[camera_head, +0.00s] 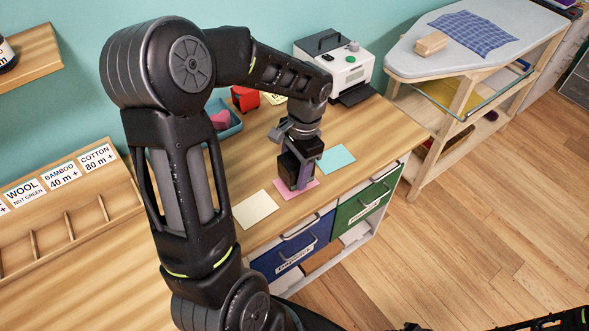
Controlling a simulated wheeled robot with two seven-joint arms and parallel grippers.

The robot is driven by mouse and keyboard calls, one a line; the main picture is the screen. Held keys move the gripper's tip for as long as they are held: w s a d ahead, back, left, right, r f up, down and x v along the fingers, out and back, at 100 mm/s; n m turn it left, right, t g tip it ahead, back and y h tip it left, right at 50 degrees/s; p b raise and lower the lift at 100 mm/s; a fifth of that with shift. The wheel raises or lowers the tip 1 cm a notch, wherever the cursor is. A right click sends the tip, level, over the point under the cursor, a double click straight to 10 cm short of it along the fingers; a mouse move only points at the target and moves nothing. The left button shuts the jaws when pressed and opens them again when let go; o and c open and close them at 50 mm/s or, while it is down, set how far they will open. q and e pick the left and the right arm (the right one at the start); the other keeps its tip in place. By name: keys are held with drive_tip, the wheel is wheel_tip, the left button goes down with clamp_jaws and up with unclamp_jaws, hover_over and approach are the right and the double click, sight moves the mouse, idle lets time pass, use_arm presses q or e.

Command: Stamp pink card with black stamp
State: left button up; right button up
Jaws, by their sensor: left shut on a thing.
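The pink card (283,194) lies flat on the wooden table, between a cream card (255,209) and a light blue card (336,158). My left gripper (297,183) points down over the pink card and is shut on the black stamp (289,167). The stamp is upright over the pink card and covers its middle. I cannot tell whether the stamp's underside touches the card.
A white machine (336,66) with a green button stands at the back. A teal tray (226,125) with pink contents and a red object (244,98) sit behind my left arm. Blue (292,249) and green (362,205) drawers are under the front edge. An ironing board (405,60) stands at right.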

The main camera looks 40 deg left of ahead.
sight(294, 159)
use_arm(q)
drive_tip(key=shift+r+p, duration=1.4)
drive_tip(key=shift+r, duration=0.8)
